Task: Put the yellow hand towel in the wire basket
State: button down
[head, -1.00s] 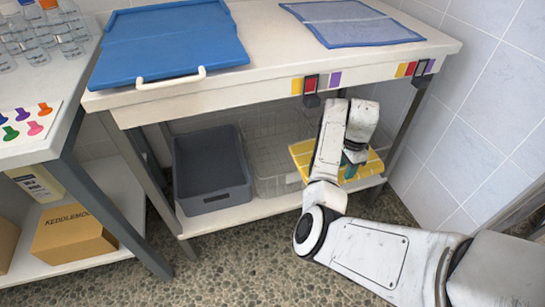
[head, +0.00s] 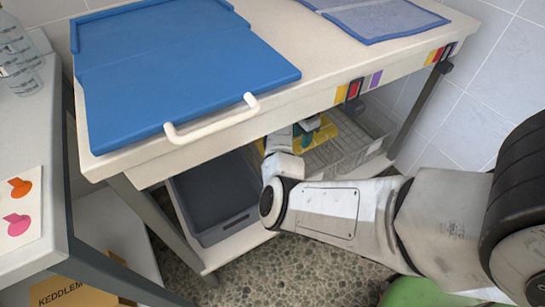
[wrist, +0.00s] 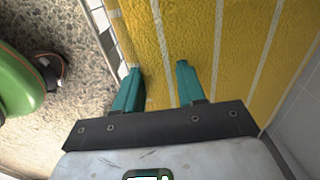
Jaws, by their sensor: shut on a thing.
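The yellow hand towel (head: 326,133) has pale stripes. My gripper (head: 306,128), with teal fingers, is shut on it under the table top. In the wrist view the towel (wrist: 215,40) spreads out flat past the fingertips of my gripper (wrist: 156,72). The wire basket (head: 352,152) stands on the lower shelf, and the towel shows at its back left part. I cannot tell whether the towel is above the basket or touching it. My arm and the table top hide part of both.
A dark grey bin (head: 215,200) stands left of the basket on the same shelf. The white table top (head: 270,70) overhangs the shelf, with a blue board (head: 180,70) and its white handle above. A tiled wall (head: 475,120) is close on the right.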

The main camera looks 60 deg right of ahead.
jog(key=shift+w+f+b, duration=0.2)
jog(key=shift+f+b, duration=2.15)
jog(key=shift+f, duration=2.2)
jog(key=shift+w+f+b, duration=0.15)
jog(key=shift+f+b, duration=2.2)
jog(key=shift+f, duration=2.15)
jog(key=shift+r, duration=0.1)
jog(key=c, duration=0.7)
grip_release()
jog(key=shift+o, duration=0.2)
